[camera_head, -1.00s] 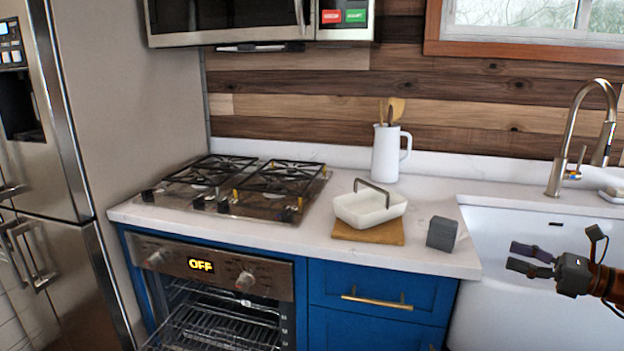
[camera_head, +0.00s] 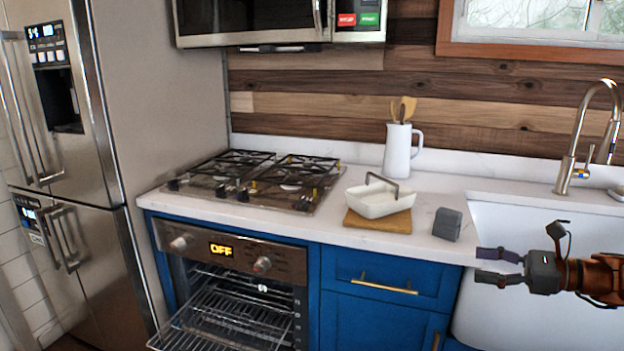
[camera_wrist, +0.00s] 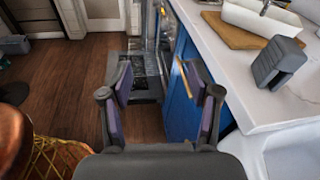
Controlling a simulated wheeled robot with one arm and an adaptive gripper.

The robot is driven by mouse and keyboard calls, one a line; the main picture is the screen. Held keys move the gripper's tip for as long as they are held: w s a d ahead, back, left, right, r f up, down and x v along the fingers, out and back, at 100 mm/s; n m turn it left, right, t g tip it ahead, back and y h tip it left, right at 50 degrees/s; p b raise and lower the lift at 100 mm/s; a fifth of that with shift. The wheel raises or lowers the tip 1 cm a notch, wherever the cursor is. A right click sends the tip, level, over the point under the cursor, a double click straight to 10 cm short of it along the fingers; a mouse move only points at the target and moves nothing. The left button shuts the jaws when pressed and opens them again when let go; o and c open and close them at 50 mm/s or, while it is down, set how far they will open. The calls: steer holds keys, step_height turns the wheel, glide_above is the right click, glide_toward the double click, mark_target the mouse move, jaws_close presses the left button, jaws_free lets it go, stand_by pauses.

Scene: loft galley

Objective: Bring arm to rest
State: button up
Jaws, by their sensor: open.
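My gripper (camera_head: 499,267) is open and empty, in front of the white sink at the right of the head view. Its fingers point left, and my orange-brown arm reaches in from the right edge. In the wrist view my gripper (camera_wrist: 160,100) shows two spread fingers with nothing between them. Beyond them are the wooden floor (camera_wrist: 60,80), the open oven and the blue cabinet (camera_wrist: 182,95).
A grey block (camera_head: 447,224) stands at the counter's front edge. A white dish (camera_head: 380,200) with a handle sits on a wooden board (camera_head: 378,222). A white jug (camera_head: 398,148) stands behind. The oven (camera_head: 235,250) is open with its rack out; the sink (camera_head: 500,215) is close to my gripper.

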steer(key=s+a+f+n+g+h, duration=0.1)
steer(key=s+a+n+g, duration=0.25)
steer(key=a, duration=0.55)
steer(key=s+a+f+n+g, duration=0.2)
steer(key=a+n+g, duration=0.2)
steer(key=a, duration=0.5)
steer(key=s+a+f+n+g+h, duration=0.35)
steer(key=s+a+f+n, duration=0.2)
steer(key=s+a, duration=0.35)
steer(key=s+d+f+n+h, duration=0.3)
steer(key=s+n+h, duration=0.2)
steer(key=s, duration=0.4)
steer(key=s+d+f+n+h, duration=0.3)
steer(key=s+n+h, duration=0.2)
steer(key=s, duration=0.3)
step_height(320, 180, up, 15)
steer(key=p, duration=1.4)
steer(key=shift+w+y, duration=0.35)
steer(key=shift+w, duration=0.05)
